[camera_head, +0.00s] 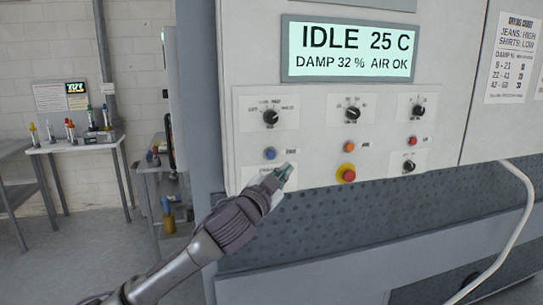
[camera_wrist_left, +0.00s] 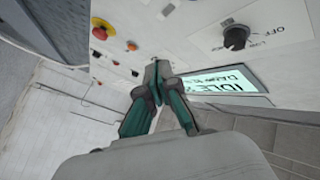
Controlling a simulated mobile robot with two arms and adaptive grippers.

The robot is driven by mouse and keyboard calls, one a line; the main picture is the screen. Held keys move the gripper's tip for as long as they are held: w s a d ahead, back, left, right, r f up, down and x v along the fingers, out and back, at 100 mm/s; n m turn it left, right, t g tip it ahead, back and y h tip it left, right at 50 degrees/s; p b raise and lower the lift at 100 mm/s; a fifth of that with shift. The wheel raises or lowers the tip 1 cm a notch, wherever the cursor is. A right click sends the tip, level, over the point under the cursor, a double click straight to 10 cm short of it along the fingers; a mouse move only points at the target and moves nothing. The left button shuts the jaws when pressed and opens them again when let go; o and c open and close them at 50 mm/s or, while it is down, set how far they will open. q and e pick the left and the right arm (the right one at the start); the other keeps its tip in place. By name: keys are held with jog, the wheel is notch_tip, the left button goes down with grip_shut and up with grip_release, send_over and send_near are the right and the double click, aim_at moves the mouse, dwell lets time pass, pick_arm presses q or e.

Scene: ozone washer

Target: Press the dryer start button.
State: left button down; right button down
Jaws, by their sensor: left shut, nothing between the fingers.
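The washer's control panel (camera_head: 310,125) faces me. It bears a blue button (camera_head: 270,153), an orange button (camera_head: 365,147), a small red button (camera_head: 412,141) and a red mushroom button on a yellow base (camera_head: 348,173). The small labels are too blurred to read, so I cannot tell which one is the dryer start button. My left gripper (camera_head: 284,171) is shut and empty, just below and right of the blue button, covering a patch of panel. In the wrist view its teal fingers (camera_wrist_left: 156,72) meet before the panel; contact cannot be told. My right gripper is not in view.
A display (camera_head: 348,49) reads IDLE 25 C, DAMP 32 %, AIR OK. Several black knobs (camera_head: 352,113) sit above and beside the buttons. A white hose (camera_head: 524,215) hangs at right. A table with bottles (camera_head: 75,146) stands at left, with open floor before it.

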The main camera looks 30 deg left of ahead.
aim_at(272, 159)
pick_arm(q)
jog(key=shift+w+a+p, duration=0.35)
jog(key=shift+w+a, duration=1.1)
jog(key=shift+a, duration=0.25)
jog(key=shift+w+a+p, duration=0.3)
jog(key=shift+w+a, duration=1.15)
jog(key=shift+a, duration=0.25)
jog(key=shift+f, duration=0.1)
jog(key=shift+w+a, duration=0.1)
jog(key=shift+w+a, duration=0.1)
jog(key=shift+a, duration=0.1)
